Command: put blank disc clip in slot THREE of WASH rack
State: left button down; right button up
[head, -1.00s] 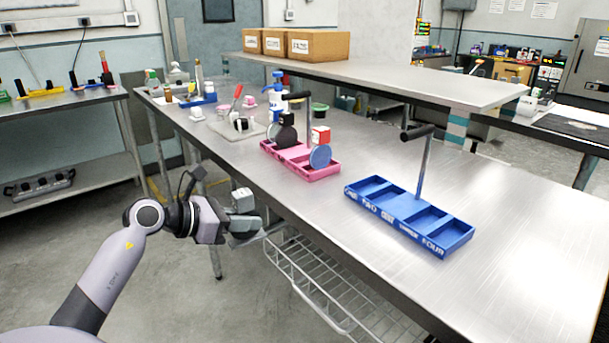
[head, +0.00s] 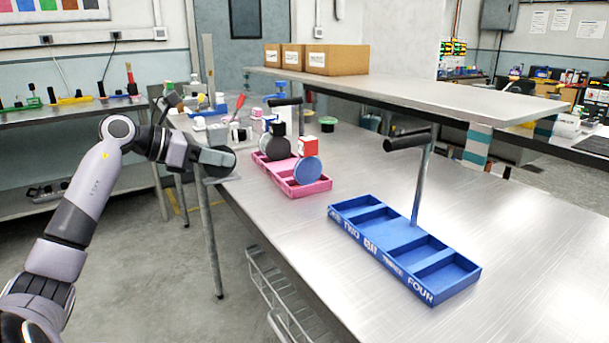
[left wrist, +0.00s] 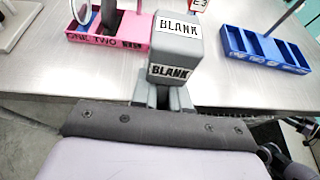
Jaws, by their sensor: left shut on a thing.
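My left gripper (head: 188,153) is shut on the grey blank disc clip (head: 213,161), left of the table's near edge in the head view. In the left wrist view the clip's grey block (left wrist: 172,55) carries two BLANK labels and sits between the fingers (left wrist: 157,97); its disc is hard to make out. A blue rack (head: 385,262) stands on the table, far right of the gripper. Its compartments are empty, with ONE, TWO, THREE and FOUR along the front; its middle label is too small to read. My right gripper is not in view.
A raised shelf (head: 400,92) runs behind. The table right of the blue rack is clear.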

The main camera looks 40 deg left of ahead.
pick_arm(q)
jog(key=w+d+p, duration=0.1)
jog(key=w+d, duration=0.1)
jog(key=w, duration=0.3)
jog(key=w+d+p, duration=0.2)
jog(key=w, duration=0.4)
jog(key=w+d+p, duration=0.1)
jog(key=w+d, duration=0.1)
jog(key=w, duration=0.3)
jog(key=shift+w+d+r, duration=0.1)
jog(key=shift+w, duration=0.3)
jog(key=shift+s+f, duration=0.1)
jog(key=shift+f, duration=1.75)
jog(key=c, duration=1.5)
grip_release()
jog(key=shift+f, duration=0.15)
jog(key=shift+c, duration=0.2)
jog(key=o, duration=0.4)
jog(key=shift+r, duration=0.2)
jog(key=b+v, duration=0.1)
jog(key=v, duration=0.9)
jog(key=shift+s, duration=0.3)
jog(key=shift+s+a+r+b, duration=0.35)
jog(key=shift+s+a+r, duration=0.05)
jog(key=shift+s, duration=0.15)
